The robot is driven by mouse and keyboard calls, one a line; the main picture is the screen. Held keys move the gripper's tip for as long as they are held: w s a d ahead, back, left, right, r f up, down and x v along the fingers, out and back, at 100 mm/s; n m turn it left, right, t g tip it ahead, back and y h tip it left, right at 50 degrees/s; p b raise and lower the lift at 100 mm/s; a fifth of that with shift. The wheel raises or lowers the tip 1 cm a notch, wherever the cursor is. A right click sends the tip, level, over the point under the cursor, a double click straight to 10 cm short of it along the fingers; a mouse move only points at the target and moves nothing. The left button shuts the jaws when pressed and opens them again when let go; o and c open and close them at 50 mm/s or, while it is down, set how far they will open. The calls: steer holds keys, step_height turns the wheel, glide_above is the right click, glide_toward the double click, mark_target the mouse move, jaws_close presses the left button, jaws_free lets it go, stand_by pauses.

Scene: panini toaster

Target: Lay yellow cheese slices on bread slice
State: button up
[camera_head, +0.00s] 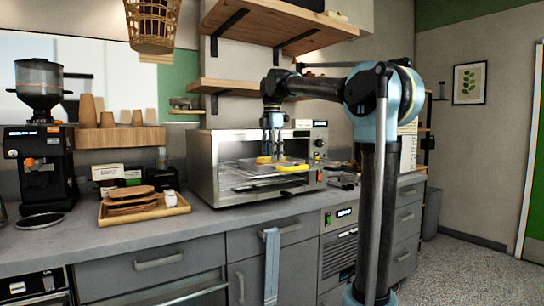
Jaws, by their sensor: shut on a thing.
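My gripper (274,157) points down in front of the steel toaster oven (203,165), over a metal tray (243,178). It is shut on a yellow piece, which looks like a cheese slice (263,160), at its fingertips. Another yellow piece (293,168) lies at the right part of the tray. The bread slice cannot be made out clearly at this size. I cannot tell whether the held piece touches anything below it.
A wooden tray with brown boards (131,200) stands on the grey counter (100,238) left of the oven. A coffee grinder (40,150) stands further left. Dark utensils (343,180) lie right of the oven. A wooden shelf (235,85) hangs above the oven.

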steer(key=o, duration=1)
steer(key=shift+f, duration=0.1)
step_height(320, 180, up, 12)
steer(key=shift+s, duration=0.1)
stand_by(0.4)
